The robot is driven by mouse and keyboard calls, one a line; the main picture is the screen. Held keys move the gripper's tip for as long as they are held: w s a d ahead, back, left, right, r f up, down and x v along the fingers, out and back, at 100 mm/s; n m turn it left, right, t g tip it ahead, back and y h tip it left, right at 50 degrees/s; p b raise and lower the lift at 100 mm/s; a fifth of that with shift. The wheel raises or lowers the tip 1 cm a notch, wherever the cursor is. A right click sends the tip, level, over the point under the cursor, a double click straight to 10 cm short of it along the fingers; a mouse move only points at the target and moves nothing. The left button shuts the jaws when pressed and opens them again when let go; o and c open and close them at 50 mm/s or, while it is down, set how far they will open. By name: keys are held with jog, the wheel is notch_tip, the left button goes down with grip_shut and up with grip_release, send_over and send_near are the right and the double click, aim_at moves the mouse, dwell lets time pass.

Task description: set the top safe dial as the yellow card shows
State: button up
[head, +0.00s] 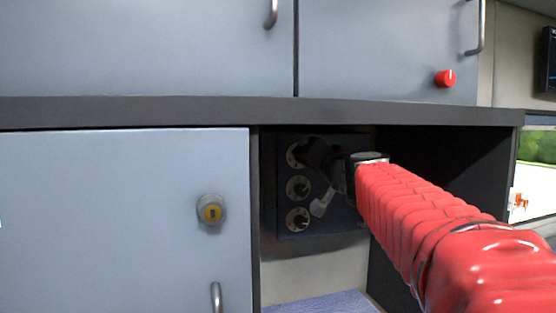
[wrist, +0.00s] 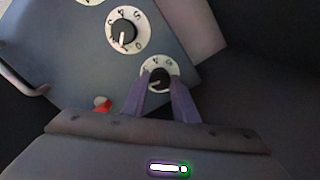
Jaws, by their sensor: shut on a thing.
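The safe (head: 335,222) is a dark box in the open bay under the counter, with three dials in a column on its face. The top dial (head: 292,155) is partly hidden by my gripper (head: 308,154). In the wrist view, the two purple fingers of my gripper (wrist: 159,83) are closed on the dark knob of the top dial (wrist: 159,65). Its white ring shows a few digits; the fingers cover part of it, and I cannot read its setting surely. The middle dial (wrist: 125,31) is free, with a white pointer line. I cannot make out the yellow card in either view.
The middle dial (head: 298,188) and bottom dial (head: 298,219) sit below the top one, beside a grey safe handle (head: 322,204). The counter edge (head: 200,112) runs just above. A red knob (head: 445,78) is at upper right.

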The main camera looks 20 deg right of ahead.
jog(key=shift+w+f+n, duration=0.1)
jog(key=shift+f+n, duration=0.25)
jog(key=shift+n, duration=0.15)
jog(key=o, duration=0.8)
jog(key=shift+o, duration=1.3)
jog(key=shift+r, duration=0.2)
jog(key=shift+s, duration=0.25)
jog(key=s, duration=1.3)
jog(key=shift+s, duration=0.2)
